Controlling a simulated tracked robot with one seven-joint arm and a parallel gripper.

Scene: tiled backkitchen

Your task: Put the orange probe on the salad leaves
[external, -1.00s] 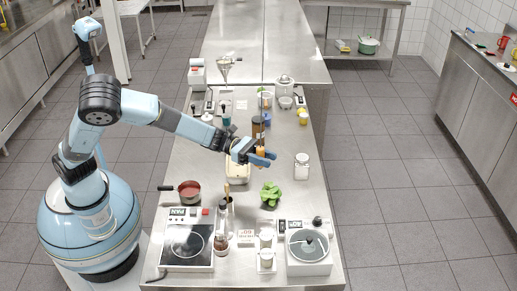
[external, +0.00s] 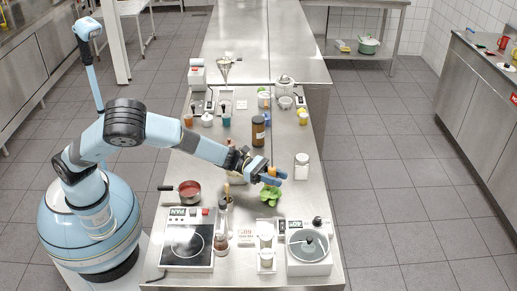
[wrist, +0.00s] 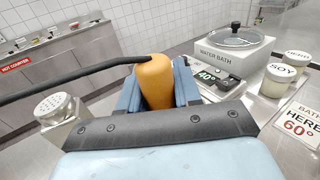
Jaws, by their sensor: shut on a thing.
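My gripper (external: 268,175) is shut on the orange probe (wrist: 154,80), which sits between the two blue fingers in the wrist view with a black cable running off to the left. In the external view the orange probe (external: 271,171) shows as a small orange spot at the fingers. The green salad leaves (external: 270,195) lie on the steel table just below the gripper in the picture. The gripper is over or right beside their far edge; the exact height gap cannot be told. The leaves are hidden in the wrist view.
A water bath (external: 308,247) stands at the near right, and a hot plate (external: 188,246) at the near left. A white-lidded jar (external: 302,166) stands right of the gripper. A red pan (external: 189,190) and several bottles are left of the leaves. The table's right edge is close.

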